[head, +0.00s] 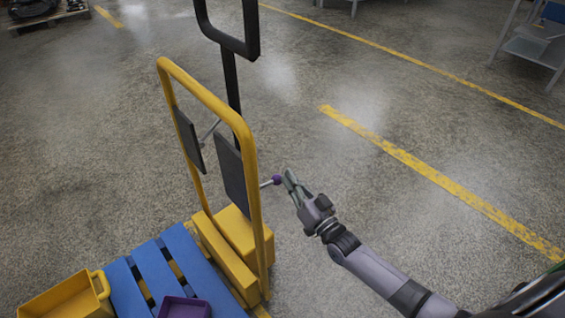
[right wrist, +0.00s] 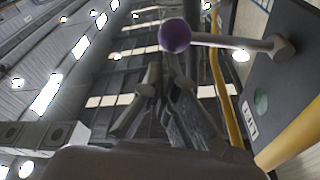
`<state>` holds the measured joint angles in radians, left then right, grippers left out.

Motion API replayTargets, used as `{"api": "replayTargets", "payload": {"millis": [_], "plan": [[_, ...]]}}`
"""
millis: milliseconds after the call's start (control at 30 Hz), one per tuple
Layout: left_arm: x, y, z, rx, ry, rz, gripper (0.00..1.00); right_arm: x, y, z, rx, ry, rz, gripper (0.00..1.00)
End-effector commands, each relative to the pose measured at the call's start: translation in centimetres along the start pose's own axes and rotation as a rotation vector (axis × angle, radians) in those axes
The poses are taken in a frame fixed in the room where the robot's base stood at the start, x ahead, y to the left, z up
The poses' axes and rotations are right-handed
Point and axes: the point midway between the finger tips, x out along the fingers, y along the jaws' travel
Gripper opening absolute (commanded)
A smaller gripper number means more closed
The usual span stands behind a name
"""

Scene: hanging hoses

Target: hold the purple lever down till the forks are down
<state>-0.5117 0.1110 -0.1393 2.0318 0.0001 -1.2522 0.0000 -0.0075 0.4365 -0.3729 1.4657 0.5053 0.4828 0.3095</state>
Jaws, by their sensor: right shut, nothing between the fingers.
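The purple lever (head: 277,180) is a purple ball on a short grey rod, sticking out to the right from the yellow stacker's (head: 259,215) dark panel. In the right wrist view its ball (right wrist: 175,36) shows just past my fingertips, with the rod running right to a grey pivot. My right gripper (head: 288,177) is shut and empty, its fingertips close beside the ball on the right. I cannot tell whether they touch. It also shows in the right wrist view (right wrist: 165,75). The forks are hidden under the blue pallet (head: 178,245). My left gripper is out of view.
A yellow bin (head: 103,283) and a purple bin (head: 185,306) are on the blue pallet. A black handle (head: 229,45) rises behind the yellow frame. The floor right of the stacker is clear, with yellow lines (head: 430,175). A grey shelf (head: 535,45) stands far right.

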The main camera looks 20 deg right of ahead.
Motion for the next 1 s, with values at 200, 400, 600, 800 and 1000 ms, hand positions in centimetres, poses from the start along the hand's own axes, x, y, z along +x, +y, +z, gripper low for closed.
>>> {"api": "replayTargets", "payload": {"millis": [200,400,600,800,1000], "plan": [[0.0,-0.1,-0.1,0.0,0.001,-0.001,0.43,-1.9,0.1,0.3,0.001,-0.007,0.002,0.0],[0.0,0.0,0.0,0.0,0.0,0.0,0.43,-6.2,0.1,0.2,0.001,-0.006,0.002,0.0],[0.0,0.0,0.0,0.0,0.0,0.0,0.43,-10.0,0.0,0.1,0.0,-0.003,0.001,0.0],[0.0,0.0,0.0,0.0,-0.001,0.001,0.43,-11.8,0.0,0.0,0.0,-0.001,0.0,0.0],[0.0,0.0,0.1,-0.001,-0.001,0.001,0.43,-12.1,0.0,0.0,0.0,0.001,0.0,0.0]]}}
